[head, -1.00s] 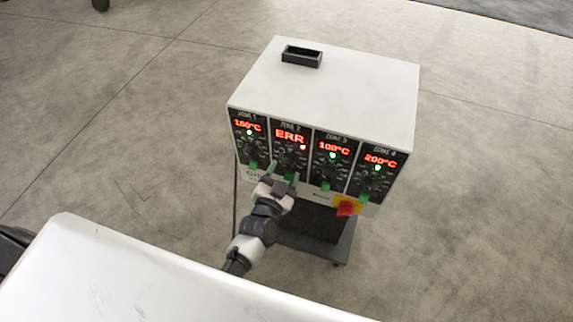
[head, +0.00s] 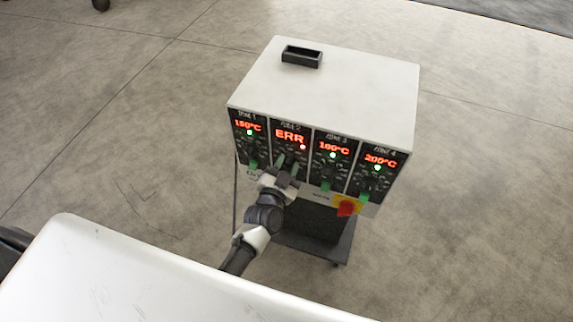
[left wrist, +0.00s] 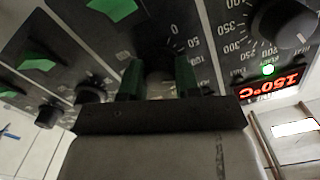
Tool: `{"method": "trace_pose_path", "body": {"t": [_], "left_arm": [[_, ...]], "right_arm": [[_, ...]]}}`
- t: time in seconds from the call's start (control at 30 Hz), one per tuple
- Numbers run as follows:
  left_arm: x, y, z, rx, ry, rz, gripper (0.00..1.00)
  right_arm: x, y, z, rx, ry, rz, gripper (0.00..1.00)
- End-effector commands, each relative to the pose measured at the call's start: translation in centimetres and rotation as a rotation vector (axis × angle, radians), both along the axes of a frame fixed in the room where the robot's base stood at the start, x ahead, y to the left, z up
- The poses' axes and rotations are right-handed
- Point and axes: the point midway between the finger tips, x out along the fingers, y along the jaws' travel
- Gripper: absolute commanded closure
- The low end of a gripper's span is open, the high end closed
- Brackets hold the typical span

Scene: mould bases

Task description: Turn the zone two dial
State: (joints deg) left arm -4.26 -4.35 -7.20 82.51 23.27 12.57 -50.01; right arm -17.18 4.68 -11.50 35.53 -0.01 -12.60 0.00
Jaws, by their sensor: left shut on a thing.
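The white control box (head: 330,85) has four panels on its front. The zone two panel (head: 277,124) shows ERR in red with a red light lit. My left gripper (head: 287,165) reaches up to the lower part of this panel. In the left wrist view, its two fingers (left wrist: 160,80) stand on either side of the dark zone two dial (left wrist: 160,73) and are shut on it. The dial is mostly hidden by the gripper in both views. My right gripper is out of view.
Zone one reads 150°C (head: 247,126), zone three 100°C (head: 334,146), zone four 200°C (head: 380,160), each with a green light. Green switches (head: 364,196) sit below the dials. A red knob on a yellow plate (head: 347,206) is at the lower right. A black tray (head: 302,56) tops the box.

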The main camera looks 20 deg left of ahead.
Motion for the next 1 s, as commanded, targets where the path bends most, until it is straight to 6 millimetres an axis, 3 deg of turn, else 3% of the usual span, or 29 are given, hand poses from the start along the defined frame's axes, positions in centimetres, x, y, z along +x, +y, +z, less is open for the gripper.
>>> {"method": "trace_pose_path", "body": {"t": [0.37, 1.0], "left_arm": [[-0.01, -0.01, 0.05, -0.129, 0.004, -0.001, 0.92], [0.01, 0.06, -0.01, -0.715, 0.024, -0.001, 0.92]], "right_arm": [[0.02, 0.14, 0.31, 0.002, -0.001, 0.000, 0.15], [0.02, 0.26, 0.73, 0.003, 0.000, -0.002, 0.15]]}}
